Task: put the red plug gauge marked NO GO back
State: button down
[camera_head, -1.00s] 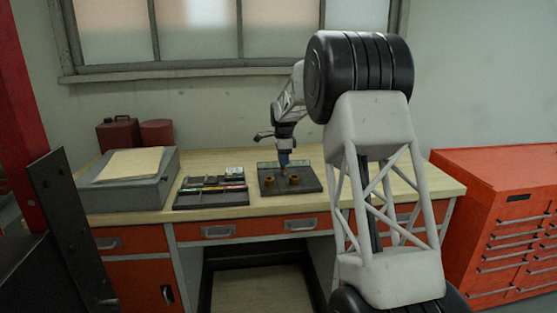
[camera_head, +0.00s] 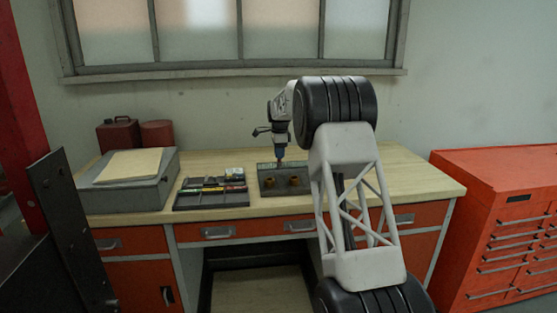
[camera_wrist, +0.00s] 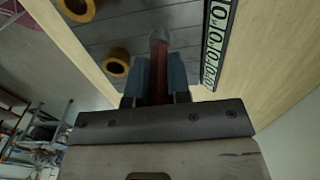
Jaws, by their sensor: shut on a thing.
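My gripper (camera_wrist: 160,82) has blue fingers and is shut on a red plug gauge (camera_wrist: 159,70) in the wrist view. The gauge's end sticks out past the fingertips, over a dark plate (camera_wrist: 135,38). I cannot read any marking on it. In the head view my gripper (camera_head: 281,156) points down over the back part of the dark plate (camera_head: 308,189). Whether the gauge touches the plate is not clear. Two brass rings stand on the plate, a left one (camera_head: 270,183) and a right one (camera_head: 294,181). They also show in the wrist view (camera_wrist: 117,65).
A dark tray (camera_head: 183,206) with several coloured items lies left of the plate. A numbered strip (camera_wrist: 216,40) runs along the plate's edge. A grey box (camera_head: 130,197) with papers stands further left. The wooden bench top (camera_head: 390,185) is clear at right.

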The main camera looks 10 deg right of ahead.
jog(key=shift+w+f, duration=0.1)
jog(key=shift+w, duration=1.15)
jog(key=shift+f, duration=1.8)
jog(key=c, duration=1.1)
grip_release()
jog(key=shift+f, duration=0.1)
notch_tip(320, 180, up, 12)
jog(key=shift+r, duration=0.15)
